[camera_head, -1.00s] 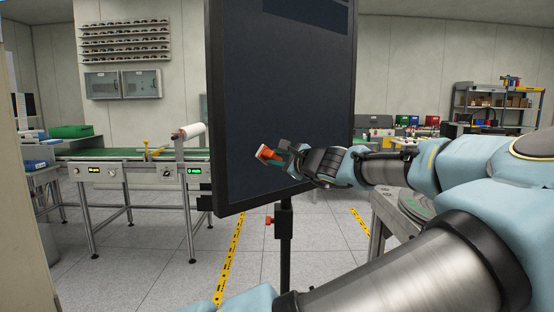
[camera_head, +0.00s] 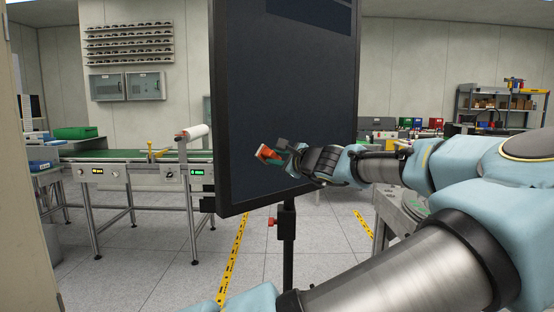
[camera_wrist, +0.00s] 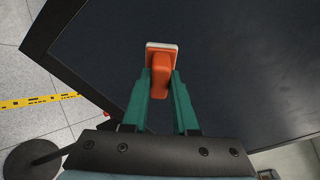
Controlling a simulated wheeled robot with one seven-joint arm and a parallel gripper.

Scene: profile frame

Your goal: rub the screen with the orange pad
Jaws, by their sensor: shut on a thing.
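The screen (camera_head: 285,80) is a tall dark panel with a black frame on a stand, in the middle of the head view. It also fills much of the wrist view (camera_wrist: 230,50). The orange pad (camera_head: 266,153) has an orange grip and a pale face plate. In the wrist view the pad (camera_wrist: 160,70) sits between the green fingertips. My gripper (camera_head: 278,157) is shut on the pad's orange grip, in front of the lower part of the screen. The pale face points toward the screen. I cannot tell whether it touches the screen.
The stand's pole (camera_head: 288,245) with a red knob is under the screen. A green-topped conveyor (camera_head: 130,156) stands at left. A grey table (camera_head: 398,215) is at right beneath my arm. Yellow tape (camera_head: 232,262) marks the floor.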

